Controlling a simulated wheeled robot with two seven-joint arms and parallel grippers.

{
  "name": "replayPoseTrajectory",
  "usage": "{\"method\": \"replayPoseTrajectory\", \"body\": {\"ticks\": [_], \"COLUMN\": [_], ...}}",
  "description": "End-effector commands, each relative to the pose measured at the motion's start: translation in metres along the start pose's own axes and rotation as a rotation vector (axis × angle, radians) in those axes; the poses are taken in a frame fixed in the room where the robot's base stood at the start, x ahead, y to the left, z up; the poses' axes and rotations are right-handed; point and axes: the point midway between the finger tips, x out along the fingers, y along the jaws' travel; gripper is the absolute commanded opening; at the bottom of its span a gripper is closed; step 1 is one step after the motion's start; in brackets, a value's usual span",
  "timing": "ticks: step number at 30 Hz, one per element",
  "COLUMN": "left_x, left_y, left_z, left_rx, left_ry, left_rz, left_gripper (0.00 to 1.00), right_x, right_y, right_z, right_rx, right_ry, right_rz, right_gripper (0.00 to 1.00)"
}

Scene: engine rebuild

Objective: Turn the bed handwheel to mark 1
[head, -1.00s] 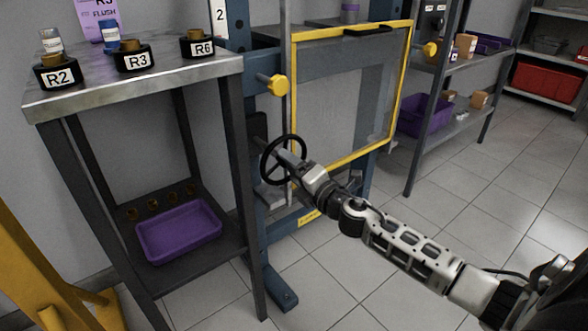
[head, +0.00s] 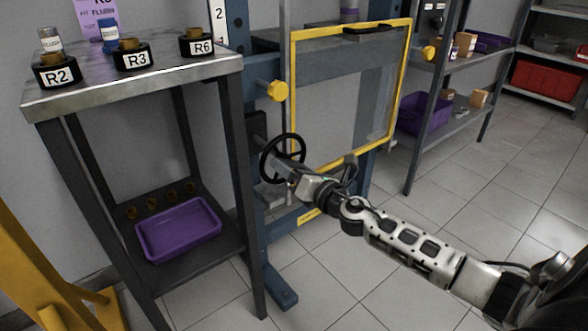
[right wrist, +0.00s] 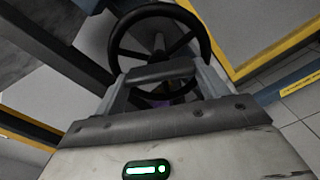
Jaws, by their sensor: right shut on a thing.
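The bed handwheel (head: 283,158) is a black spoked wheel on the front of the blue press frame, left of the yellow-edged guard. My right gripper (head: 296,178) is at the wheel's lower right rim and shut on it. In the right wrist view the handwheel (right wrist: 160,12) fills the top middle, with its hub and spokes showing, and the gripper fingers (right wrist: 162,84) reach its near rim. A white scale strip (head: 217,18) with a "2" shows on the frame's upper left. My left gripper is out of view.
A metal-topped table (head: 120,88) with pots R2, R3 and R6 stands close on the left. A purple tray (head: 178,230) is on its lower shelf. A yellow knob (head: 277,91) sticks out above the wheel. The guard panel (head: 350,95) is close on the right. Tiled floor is open at right.

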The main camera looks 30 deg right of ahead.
Motion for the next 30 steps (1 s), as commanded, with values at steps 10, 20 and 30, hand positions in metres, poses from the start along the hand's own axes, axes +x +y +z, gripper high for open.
{"method": "replayPoseTrajectory", "body": {"ticks": [10,20,30], "left_x": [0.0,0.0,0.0], "left_y": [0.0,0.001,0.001], "left_z": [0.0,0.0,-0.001], "left_rx": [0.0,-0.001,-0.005], "left_ry": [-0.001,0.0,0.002], "left_rz": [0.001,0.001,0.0], "left_gripper": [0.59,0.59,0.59], "right_x": [0.0,0.0,-0.011], "right_y": [0.0,0.0,-0.001], "right_z": [-0.001,-0.001,-0.002], "right_rx": [-0.016,-0.014,-0.013], "right_ry": [0.003,0.002,0.003], "right_rz": [0.001,0.0,-0.001], "right_gripper": [0.5,0.95,0.95]}}
